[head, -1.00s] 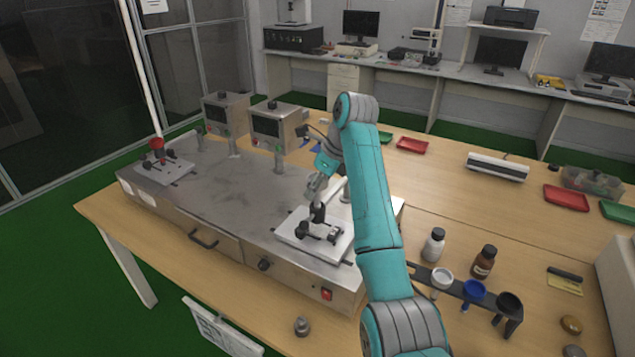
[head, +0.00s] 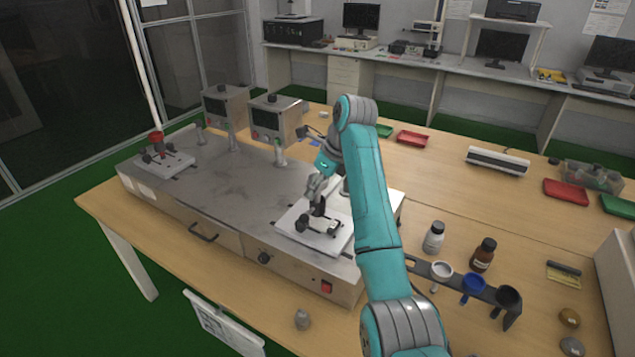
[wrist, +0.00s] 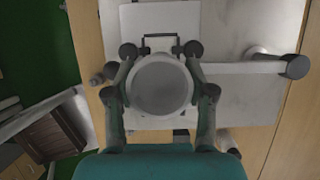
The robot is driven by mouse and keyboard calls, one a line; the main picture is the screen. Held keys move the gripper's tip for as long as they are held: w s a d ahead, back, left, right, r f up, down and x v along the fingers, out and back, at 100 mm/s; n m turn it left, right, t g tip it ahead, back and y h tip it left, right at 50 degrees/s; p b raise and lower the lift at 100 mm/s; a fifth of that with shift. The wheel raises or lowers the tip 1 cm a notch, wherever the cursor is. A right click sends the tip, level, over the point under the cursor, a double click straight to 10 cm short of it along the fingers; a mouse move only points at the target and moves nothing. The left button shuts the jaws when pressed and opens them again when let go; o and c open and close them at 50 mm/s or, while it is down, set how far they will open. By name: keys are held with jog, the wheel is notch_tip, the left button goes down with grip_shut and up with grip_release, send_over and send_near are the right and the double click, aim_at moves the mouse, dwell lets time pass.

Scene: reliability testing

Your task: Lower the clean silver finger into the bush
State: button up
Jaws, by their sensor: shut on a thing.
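My gripper (head: 317,197) is over the white plate (head: 288,224) at the near right of the steel test bench. In the wrist view its two fingers (wrist: 160,88) are closed on the sides of a round grey metal piece, the silver finger (wrist: 161,84), seen from its top end. This piece hides what lies straight below it. In the head view the fingers reach down close to the dark clamp fixture (head: 304,225) on the plate. I cannot make out the bush, or tell whether the silver finger touches it.
A second plate with a red-topped part (head: 156,137) is at the bench's far left. Two control boxes (head: 275,117) stand behind.

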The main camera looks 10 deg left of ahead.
aim_at(317, 197)
jog(key=shift+f, duration=1.05)
jog(key=shift+f, duration=0.1)
jog(key=shift+f, duration=0.3)
jog(key=shift+s+f, duration=0.1)
jog(key=shift+f, duration=0.4)
jog(key=o, duration=1.2)
jog(key=shift+f, duration=0.1)
jog(key=shift+o, duration=0.4)
jog(key=o, duration=0.3)
jog(key=shift+r, duration=0.2)
